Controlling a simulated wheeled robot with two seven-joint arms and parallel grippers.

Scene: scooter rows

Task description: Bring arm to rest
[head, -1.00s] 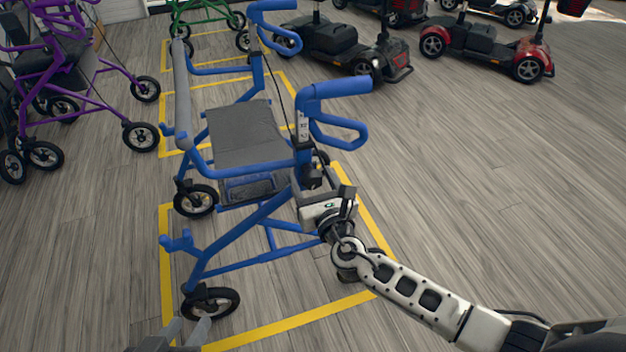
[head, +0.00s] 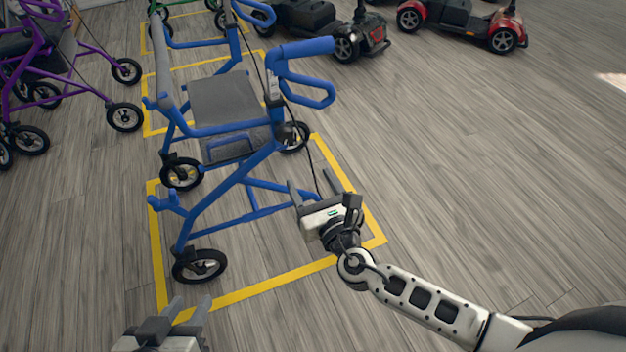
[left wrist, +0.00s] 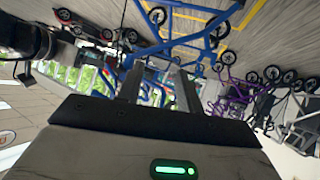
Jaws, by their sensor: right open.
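A blue rollator walker (head: 222,98) with a grey seat stands upright on the floor inside a yellow outlined bay (head: 262,287). My right gripper (head: 312,181) is open and empty, beside the walker's near right side and over the bay's right part. Its fingers appear apart from the frame, though their exact gap to the blue bars is hard to judge. My left gripper (head: 192,301) is low at the bottom left, in front of the walker's near wheel. Its fingers are apart with nothing between them, as the left wrist view (left wrist: 160,88) also shows.
A purple walker (head: 62,75) stands at the left. A dark scooter (head: 310,25) and a red scooter (head: 462,20) are at the back. The wooden floor (head: 490,170) at the right is clear.

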